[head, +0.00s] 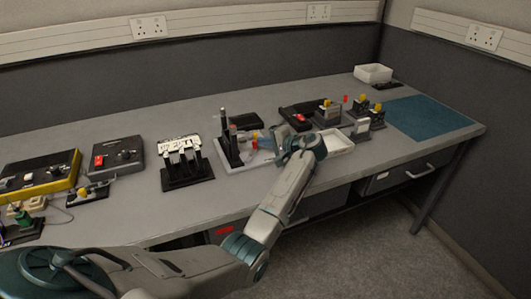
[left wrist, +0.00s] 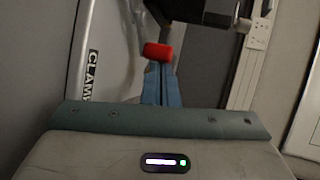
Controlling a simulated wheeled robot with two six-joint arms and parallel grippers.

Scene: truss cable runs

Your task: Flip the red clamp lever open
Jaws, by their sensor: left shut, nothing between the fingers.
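The red clamp lever end (left wrist: 158,51) shows in the left wrist view as a short red cylinder just past my fingertips. In the head view a small red part (head: 254,143) shows beside my left gripper (head: 262,137), at a light base plate with dark upright posts (head: 228,140). My left gripper (left wrist: 160,82) is shut, its blue fingers together and empty, pointing at the red end. Whether they touch it I cannot tell. The lever's lower part is hidden. My right gripper is not in view.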

